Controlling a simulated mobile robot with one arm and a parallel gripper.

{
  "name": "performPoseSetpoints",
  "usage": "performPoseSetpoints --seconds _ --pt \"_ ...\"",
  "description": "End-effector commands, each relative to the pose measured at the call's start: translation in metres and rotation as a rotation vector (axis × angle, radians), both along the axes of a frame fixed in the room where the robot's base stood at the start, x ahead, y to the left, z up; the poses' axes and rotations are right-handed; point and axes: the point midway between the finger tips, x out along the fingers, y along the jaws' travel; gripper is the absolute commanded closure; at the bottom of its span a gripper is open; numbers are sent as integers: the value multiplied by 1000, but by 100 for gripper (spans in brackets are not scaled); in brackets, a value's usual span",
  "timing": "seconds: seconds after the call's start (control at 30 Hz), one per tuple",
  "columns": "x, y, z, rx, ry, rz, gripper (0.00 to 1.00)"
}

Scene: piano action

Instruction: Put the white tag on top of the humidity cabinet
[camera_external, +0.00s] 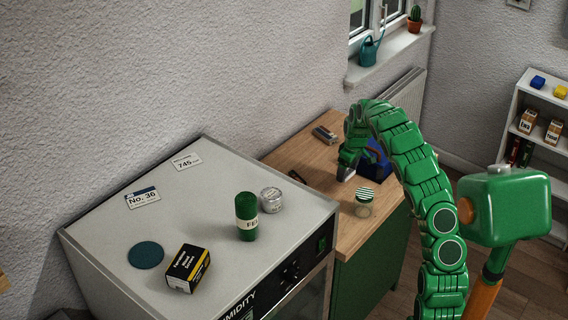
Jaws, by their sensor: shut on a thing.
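The humidity cabinet (220,207) stands at the lower left with a broad pale grey top. Two white tags lie flat on its top: one reads "No. 36" (143,198) and has a dark band, the other reads "745" (186,162) and lies near the back edge. My gripper (346,174) is low over the wooden counter, right of the cabinet and in front of a blue bin. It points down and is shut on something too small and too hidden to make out. I cannot tell whether that is a white tag.
The cabinet top also holds a teal disc (146,255), a black and yellow box (187,268), a green bottle (246,216) and a round tin (271,199). A striped-lid jar (364,202), the blue bin (375,163) and a stapler-like object (325,134) are on the counter (305,151).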

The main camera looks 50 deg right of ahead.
Motion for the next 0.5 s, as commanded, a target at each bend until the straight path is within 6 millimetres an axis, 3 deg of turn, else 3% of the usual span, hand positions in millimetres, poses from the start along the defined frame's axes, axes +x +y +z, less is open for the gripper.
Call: performPoseSetpoints --seconds 0.2,0.5 --pt "-18 13 30 -2 -4 0 58" --pt "-51 35 50 0 -2 -1 58"
